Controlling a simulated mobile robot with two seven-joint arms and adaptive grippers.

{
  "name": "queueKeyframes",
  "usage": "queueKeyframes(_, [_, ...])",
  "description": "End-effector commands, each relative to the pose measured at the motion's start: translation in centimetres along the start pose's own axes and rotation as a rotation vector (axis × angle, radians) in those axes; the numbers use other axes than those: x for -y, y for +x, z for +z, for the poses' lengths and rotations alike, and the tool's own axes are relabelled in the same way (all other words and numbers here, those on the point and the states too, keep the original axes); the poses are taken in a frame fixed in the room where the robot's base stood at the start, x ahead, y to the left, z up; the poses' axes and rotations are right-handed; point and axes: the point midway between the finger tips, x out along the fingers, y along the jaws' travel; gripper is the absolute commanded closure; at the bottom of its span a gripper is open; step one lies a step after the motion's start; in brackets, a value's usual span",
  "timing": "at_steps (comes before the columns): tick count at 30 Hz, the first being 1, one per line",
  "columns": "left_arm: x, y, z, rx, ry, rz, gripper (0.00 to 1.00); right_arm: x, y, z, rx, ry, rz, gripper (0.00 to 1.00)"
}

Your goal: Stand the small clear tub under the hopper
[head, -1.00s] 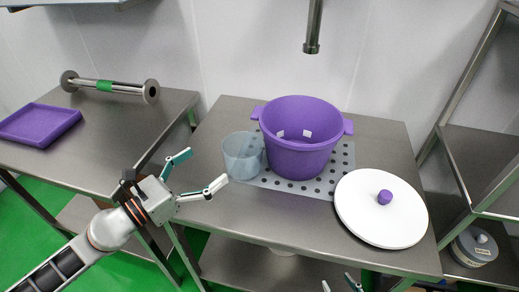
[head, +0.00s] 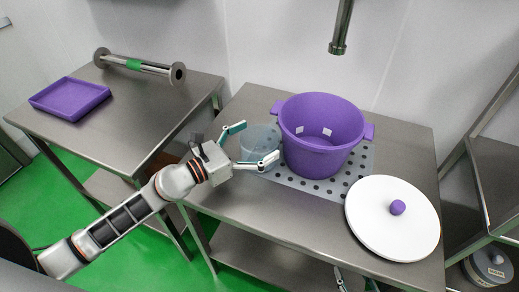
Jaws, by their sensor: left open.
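The small clear tub (head: 259,141) stands on the steel table, at the left edge of the perforated plate and left of a purple pot. My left gripper (head: 261,142) is open, with its fingers reaching to the tub, one at its far left and one across its near side. I cannot tell whether they touch it. Part of the tub's near side is hidden by the finger. A steel pipe (head: 340,30) hangs above the table; no clear hopper shows. Only the tips of my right gripper (head: 356,280) show at the bottom edge.
The purple two-handled pot (head: 318,140) stands on the perforated plate (head: 276,181) close right of the tub. A white lid with a purple knob (head: 392,236) lies at the right. The left table holds a purple tray (head: 70,98) and a steel roller (head: 139,66).

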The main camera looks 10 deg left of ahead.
Motion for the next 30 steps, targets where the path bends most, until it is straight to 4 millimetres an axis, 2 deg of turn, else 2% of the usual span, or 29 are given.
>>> queueKeyframes(3, [0.07, 0.66, -0.08, -0.001, 0.0, -0.001, 0.04, -0.19, -0.01, -0.14, -0.001, -0.003, 0.002, 0.6])
queueKeyframes(9, [0.05, 0.67, -0.14, -0.001, 0.0, -0.001, 0.04, -0.24, 0.05, -0.12, -0.002, -0.004, 0.002, 0.6])
queueKeyframes(11, [0.04, 0.67, -0.14, -0.001, 0.0, -0.001, 0.17, -0.24, 0.05, -0.09, -0.001, -0.004, 0.002, 0.6])
queueKeyframes(18, [0.01, 0.67, 0.03, 0.002, 0.001, 0.0, 0.78, -0.23, 0.07, 0.04, 0.001, -0.005, 0.002, 0.6])
queueKeyframes(30, [0.04, 0.67, 0.74, 0.002, 0.0, 0.0, 0.78, -0.31, -0.25, -0.48, 0.001, -0.005, 0.002, 0.6])
